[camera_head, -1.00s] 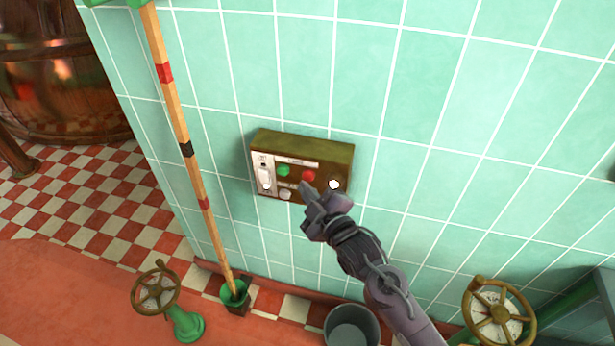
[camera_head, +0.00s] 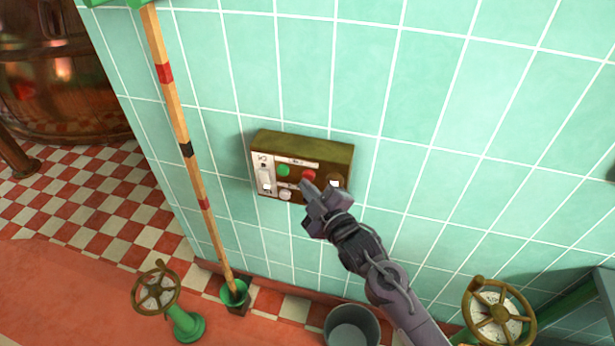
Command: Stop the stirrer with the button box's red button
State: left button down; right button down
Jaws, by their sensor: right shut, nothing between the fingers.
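The button box (camera_head: 325,152) is a brownish-gold box fixed to the tiled wall. Its front carries a green button (camera_head: 284,170), a red button (camera_head: 309,175), a white switch plate (camera_head: 265,178) at the left and a pale knob (camera_head: 285,194) below. A small white light (camera_head: 334,183) shows at the right, partly covered by my gripper. My right gripper (camera_head: 306,186) is shut and empty, its tip just below the red button. I cannot tell whether it touches the box. My left gripper is not in view.
A wooden pole (camera_head: 184,140) with coloured bands stands left of the box in a green holder (camera_head: 235,293). Handwheels stand at lower left (camera_head: 156,288) and lower right (camera_head: 499,313). A grey bucket (camera_head: 352,326) is below. A copper vessel (camera_head: 60,80) is at far left.

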jog(key=shift+w+d, duration=0.15)
jog(key=shift+w, duration=0.35)
dwell(0.8)
jog(key=shift+s, duration=0.15)
jog(key=shift+s+a+p, duration=0.25)
jog(key=shift+s+p, duration=0.15)
jog(key=shift+s, duration=0.35)
jog(key=s, duration=0.1)
jog(key=s+a+p, duration=0.1)
jog(key=s, duration=0.1)
jog(key=s+p, duration=0.1)
jog(key=shift+s+a, duration=0.3)
jog(key=shift+s, duration=0.05)
dwell(0.6)
